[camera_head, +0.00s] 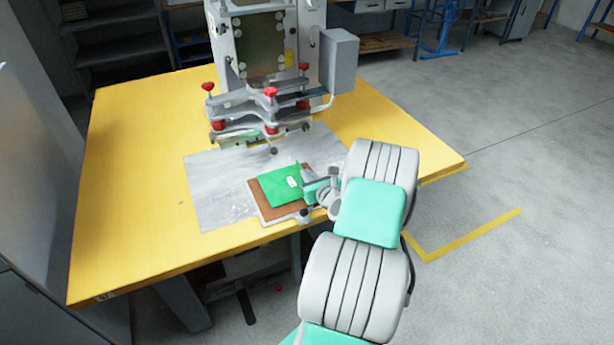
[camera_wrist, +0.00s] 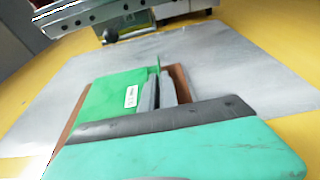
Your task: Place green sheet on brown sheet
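The green sheet (camera_head: 279,188) has a small white label and a thin upright tab at its right side. It lies over the brown sheet (camera_head: 284,210), whose front and side edges show; the green sheet is offset a little toward the back left. I cannot tell whether they touch. In the wrist view the green sheet (camera_wrist: 112,102) covers most of the brown sheet (camera_wrist: 181,84). My gripper (camera_head: 308,188) is at the right side of the green sheet. Its grey fingers (camera_wrist: 159,92) are close together around the upright tab. The near edge of the sheets is hidden by my gripper in the wrist view.
Both sheets are over a grey metal plate (camera_head: 215,192) on the yellow table (camera_head: 130,190). A welding press (camera_head: 268,70) with red knobs stands just behind them. The table's left side is clear. The front table edge is close to the sheets.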

